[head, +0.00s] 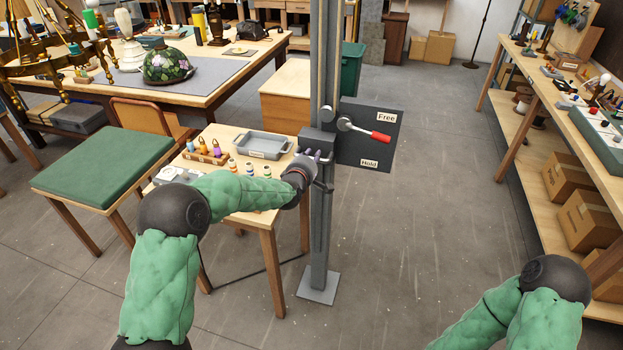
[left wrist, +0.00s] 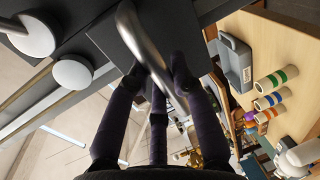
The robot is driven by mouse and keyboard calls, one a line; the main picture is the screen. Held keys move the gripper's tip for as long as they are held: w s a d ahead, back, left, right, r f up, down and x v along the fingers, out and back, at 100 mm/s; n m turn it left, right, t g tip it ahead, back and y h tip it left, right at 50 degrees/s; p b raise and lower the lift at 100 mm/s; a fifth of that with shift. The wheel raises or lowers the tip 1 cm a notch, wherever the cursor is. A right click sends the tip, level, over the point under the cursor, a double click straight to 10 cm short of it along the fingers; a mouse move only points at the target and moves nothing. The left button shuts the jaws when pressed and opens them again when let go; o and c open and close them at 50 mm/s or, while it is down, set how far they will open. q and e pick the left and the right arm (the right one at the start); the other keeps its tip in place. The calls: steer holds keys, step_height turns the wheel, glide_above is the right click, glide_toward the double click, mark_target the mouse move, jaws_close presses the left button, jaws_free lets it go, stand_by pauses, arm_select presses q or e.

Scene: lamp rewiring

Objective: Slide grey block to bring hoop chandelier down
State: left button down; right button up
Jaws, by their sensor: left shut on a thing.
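The grey block (head: 314,139) sits on the upright grey post (head: 321,225) in the middle of the head view. My left gripper (head: 316,157) is at the block's near side. In the left wrist view its dark fingers (left wrist: 158,78) are closed around the block's curved metal handle (left wrist: 132,28). The hoop chandelier (head: 33,69), a brass ring with arms, hangs at the upper left of the head view, partly cut off by the frame, over the left workbench. My right arm shows at the lower right; its gripper is out of view.
A dark panel (head: 365,150) marked Free and Hold has a red-handled lever (head: 378,135) pointing right between the labels. A small table with a grey tray (head: 263,146) and coloured spools stands left of the post, beside a green-topped bench (head: 105,165). Floor right of the post is clear.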

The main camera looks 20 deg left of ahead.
arm_select(q)
step_height(320, 180, up, 22)
steer(key=p, duration=0.8)
steer(key=shift+p, duration=0.3)
steer(key=shift+a+r, duration=0.1)
steer(key=shift+r, duration=0.2)
steer(key=c, duration=1.2)
jaws_free()
steer(key=shift+w, duration=0.1)
steer(key=shift+o, duration=0.8)
steer(key=shift+f, duration=0.15)
steer(key=v, duration=1.2)
